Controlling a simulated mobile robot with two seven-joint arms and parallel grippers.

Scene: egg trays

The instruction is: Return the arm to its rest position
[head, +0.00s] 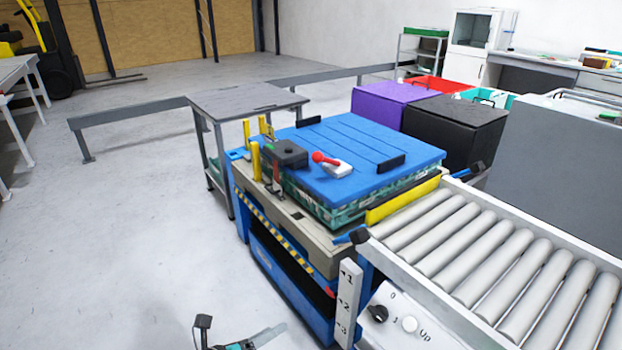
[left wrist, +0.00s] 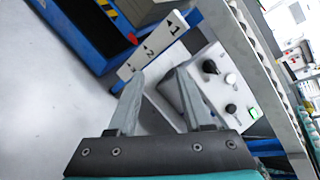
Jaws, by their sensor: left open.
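My left gripper (head: 236,333) shows at the bottom edge of the head view, low over the grey floor and left of the roller conveyor's control panel. Only its end shows there; the rest of the arm is cut off. In the left wrist view my left gripper (left wrist: 158,80) has its two grey fingers spread apart with nothing between them. Beyond the fingers are the white numbered post (left wrist: 152,46) and the control box (left wrist: 215,85) with its knobs. My right gripper is in neither view.
A blue-lidded stack (head: 345,145) sits on the blue lift station (head: 275,262), with a red-handled tool (head: 330,163) on top. The roller conveyor (head: 500,265) is at right. A grey table (head: 245,97) stands behind. The floor (head: 120,230) at left is clear.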

